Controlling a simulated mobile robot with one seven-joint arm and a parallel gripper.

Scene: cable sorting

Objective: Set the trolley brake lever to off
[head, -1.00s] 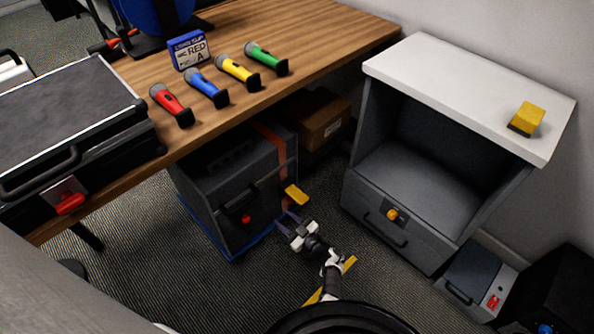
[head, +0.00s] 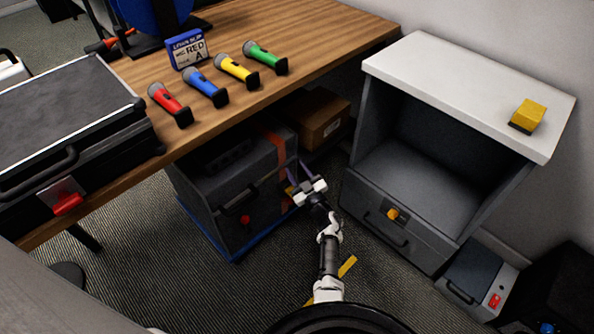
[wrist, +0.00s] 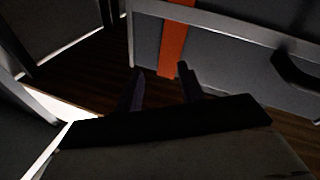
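A dark grey case with an orange strap (head: 277,149) stands under the desk on a blue-edged low base (head: 240,255), apparently the trolley. A small yellow part (head: 290,190), possibly the brake lever, shows at the case's right front, mostly hidden behind my gripper (head: 303,170). My gripper is beside this corner, its fingers pointing toward the case. In the wrist view the two fingers (wrist: 161,72) are apart with nothing visible between them. The strap (wrist: 175,45) lies just beyond them. The yellow part is not visible there, and contact cannot be told.
A grey cabinet (head: 445,80) with a drawer stands close on the right. A cardboard box (head: 318,118) sits behind the trolley. The wooden desk (head: 300,30) overhangs the case and carries several coloured microphones.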

